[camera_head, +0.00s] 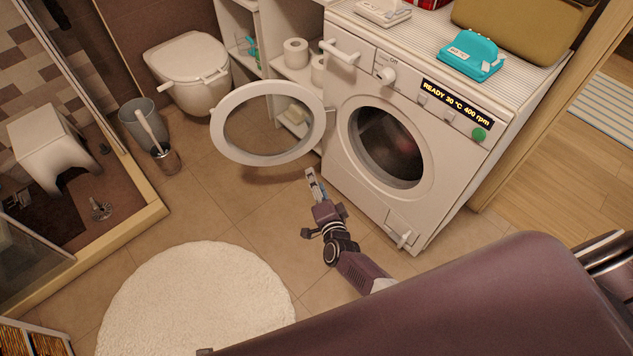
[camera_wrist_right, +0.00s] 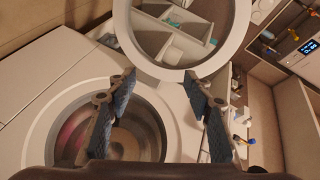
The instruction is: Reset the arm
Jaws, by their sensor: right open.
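My right arm reaches out from the lower middle of the head view. Its gripper (camera_head: 312,182) is over the tiled floor, in front of the washing machine (camera_head: 362,205) and just below the open round door (camera_head: 222,143). In the right wrist view the gripper (camera_wrist_right: 160,115) has its two blue-padded fingers wide apart with nothing between them. Beyond them are the machine's drum opening (camera_wrist_right: 125,125) and the door ring (camera_wrist_right: 243,25). The fingers appear apart from both. My left gripper does not show.
A toilet (camera_head: 190,70), a bin (camera_head: 137,117) and a toilet brush (camera_head: 165,158) stand at the left. A round white rug (camera_head: 190,305) lies on the floor. Shelves (camera_head: 290,75) stand behind the door. A teal box (camera_head: 470,55) is on the machine. Floor between rug and machine is clear.

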